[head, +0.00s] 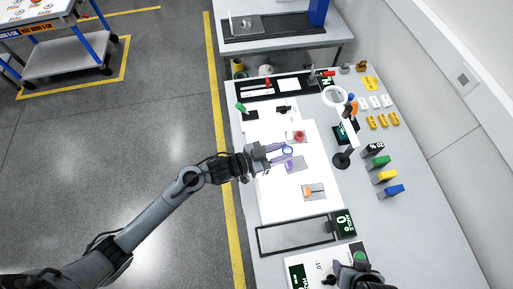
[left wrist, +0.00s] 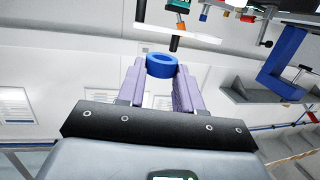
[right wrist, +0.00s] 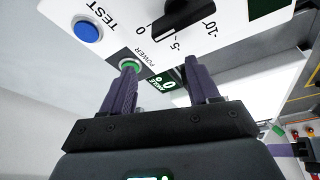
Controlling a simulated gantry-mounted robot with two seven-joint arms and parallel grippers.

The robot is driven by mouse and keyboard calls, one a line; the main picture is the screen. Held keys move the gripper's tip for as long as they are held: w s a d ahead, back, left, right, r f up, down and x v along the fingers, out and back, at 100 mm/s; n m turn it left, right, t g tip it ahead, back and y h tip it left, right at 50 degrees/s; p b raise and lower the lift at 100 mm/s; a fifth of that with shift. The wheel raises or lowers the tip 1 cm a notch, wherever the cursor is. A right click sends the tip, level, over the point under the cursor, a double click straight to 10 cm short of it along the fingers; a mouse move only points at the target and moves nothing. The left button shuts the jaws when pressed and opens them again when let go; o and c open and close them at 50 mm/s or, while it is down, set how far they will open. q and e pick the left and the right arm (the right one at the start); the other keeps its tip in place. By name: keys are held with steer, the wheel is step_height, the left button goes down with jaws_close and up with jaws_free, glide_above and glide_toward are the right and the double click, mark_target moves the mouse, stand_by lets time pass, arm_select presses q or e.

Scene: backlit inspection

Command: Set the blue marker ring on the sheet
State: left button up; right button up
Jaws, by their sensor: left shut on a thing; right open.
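The blue marker ring (head: 287,150) is between the fingertips of my left gripper (head: 279,153), over the bright white sheet (head: 280,202) in the head view. In the left wrist view the ring (left wrist: 161,65) sits at the tips of the purple fingers (left wrist: 160,82), which are shut on it. The gap between ring and sheet cannot be judged. My right gripper (right wrist: 162,85) is open and empty, in front of a control panel (right wrist: 130,22) with a green power button; the dark right wrist shows at the bottom of the head view.
On the bright area stand a red piece (head: 299,136), a purple piece (head: 294,165) and an orange piece (head: 308,191). A ring-topped magnifier stand (head: 342,159) is to their right. Coloured blocks (head: 386,176) line the right side. A black-framed tray (head: 295,235) lies in front.

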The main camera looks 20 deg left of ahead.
arm_select(q)
steer(key=w+a+f, duration=0.1)
steer(key=a+f, duration=0.1)
steer(key=a, duration=0.1)
steer(key=w+a+f, duration=0.1)
steer(key=a+f, duration=0.1)
steer(key=a, duration=0.1)
steer(key=w+a+f, duration=0.1)
steer(key=a+f, duration=0.1)
steer(key=a, duration=0.2)
steer(key=shift+f, duration=1.9)
steer(key=shift+f, duration=0.15)
steer(key=o, duration=1)
steer(key=shift+b, duration=0.3)
